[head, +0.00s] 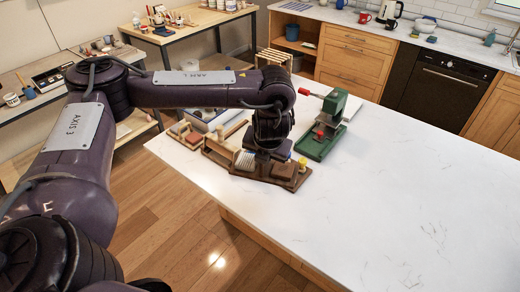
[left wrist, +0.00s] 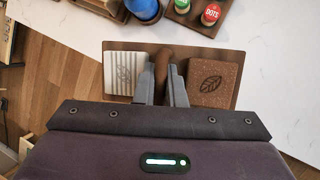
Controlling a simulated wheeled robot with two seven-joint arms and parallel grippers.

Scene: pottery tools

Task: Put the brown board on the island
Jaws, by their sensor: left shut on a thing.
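The brown board (left wrist: 125,46) carries a white striped tile (left wrist: 119,72) on the left and a brown leaf tile (left wrist: 213,82) on the right. My left gripper (left wrist: 163,82) is shut on the brown upright grip in the middle of the board, between the tiles. In the head view the board (head: 284,185) shows under my left gripper, over the near left part of the white island top (head: 400,220). I cannot tell whether the board touches the top. In the left wrist view it overlaps the island's edge. My right gripper is not in view.
A green press (head: 322,142) stands just behind the board. Small bottles, one red (left wrist: 211,14) and one green, stand beside a blue object (left wrist: 142,8) close to the board. Wooden items and a tray crowd the left. The island's right side is clear.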

